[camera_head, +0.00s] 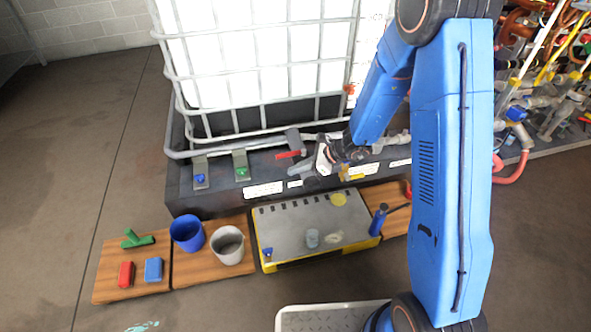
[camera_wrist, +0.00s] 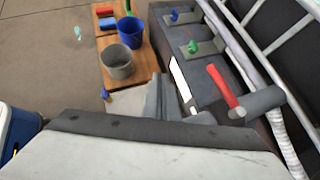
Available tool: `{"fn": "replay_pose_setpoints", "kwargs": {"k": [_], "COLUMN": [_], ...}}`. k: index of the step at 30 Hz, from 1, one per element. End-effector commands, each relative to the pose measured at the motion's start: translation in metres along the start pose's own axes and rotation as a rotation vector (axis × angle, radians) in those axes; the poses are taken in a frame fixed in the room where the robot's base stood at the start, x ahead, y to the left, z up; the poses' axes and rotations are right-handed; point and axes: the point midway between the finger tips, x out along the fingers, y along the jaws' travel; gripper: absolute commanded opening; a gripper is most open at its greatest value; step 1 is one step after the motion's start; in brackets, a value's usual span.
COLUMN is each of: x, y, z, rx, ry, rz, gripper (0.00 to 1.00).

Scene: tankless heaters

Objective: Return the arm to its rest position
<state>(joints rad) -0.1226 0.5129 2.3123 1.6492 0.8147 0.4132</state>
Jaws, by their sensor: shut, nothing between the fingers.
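My blue arm (camera_head: 450,150) reaches up on the right of the head view and bends down to the black platform of the caged white tank. My gripper (camera_head: 297,170) is shut and empty, just above the platform's front edge. It is close to a red-handled valve (camera_head: 290,154), which also shows in the wrist view as a red handle (camera_wrist: 222,86). I cannot tell whether the gripper touches it. In the wrist view the gripper (camera_wrist: 158,98) shows as grey fingers at the middle, beside the platform edge.
A yellow-edged case (camera_head: 285,232) with small items lies in front of the platform (camera_head: 225,192). A blue bucket (camera_head: 187,235), a grey bucket (camera_head: 228,246) and coloured blocks (camera_head: 153,269) stand on wooden boards. Pipes (camera_head: 540,100) crowd the right. The floor at left is free.

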Motion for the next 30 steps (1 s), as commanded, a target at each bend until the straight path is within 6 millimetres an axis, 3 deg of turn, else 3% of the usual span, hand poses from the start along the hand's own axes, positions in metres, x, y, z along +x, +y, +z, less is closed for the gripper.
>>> {"fn": "replay_pose_setpoints", "kwargs": {"k": [11, 21, 30], "x": [-0.009, -0.081, -0.150], "y": [0.003, 0.043, 0.089], "z": [0.008, 0.058, 0.084], "rx": [-0.040, -0.377, -0.703], "ry": [-0.001, 0.019, 0.078], "rz": [0.006, 0.062, 0.115], "gripper": [0.00, 0.00, 0.00]}}
